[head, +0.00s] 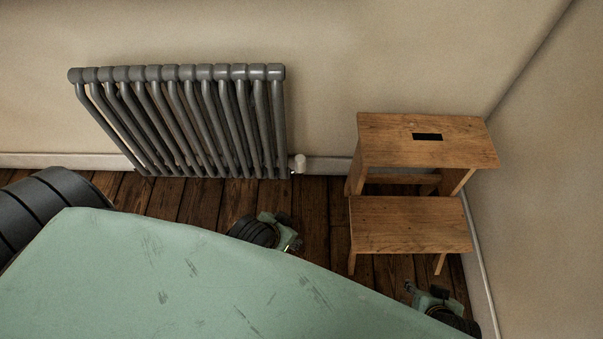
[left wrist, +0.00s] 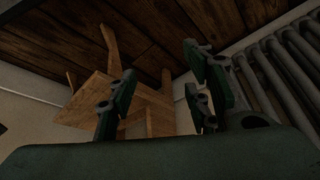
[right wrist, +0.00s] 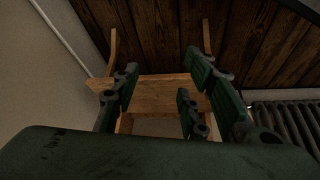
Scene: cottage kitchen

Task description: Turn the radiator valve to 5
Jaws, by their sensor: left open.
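The grey column radiator (head: 185,120) stands against the far wall in the head view. Its small white valve (head: 299,163) sits at the radiator's lower right end; any numbers on it are too small to read. My left gripper (head: 281,231) is below the valve in the head view, apart from it, with its fingers spread and empty. In the left wrist view the left gripper's fingers (left wrist: 160,85) are apart and the valve cannot be made out. My right gripper (head: 428,296) is by the front of the stool at lower right, its fingers (right wrist: 160,85) apart and empty.
A wooden step stool (head: 410,225) stands right of the valve, near the right wall (head: 550,150). A pale skirting board (head: 330,165) runs behind. Bare plank floor (head: 312,215) lies between radiator and stool. My green body covers the lower left.

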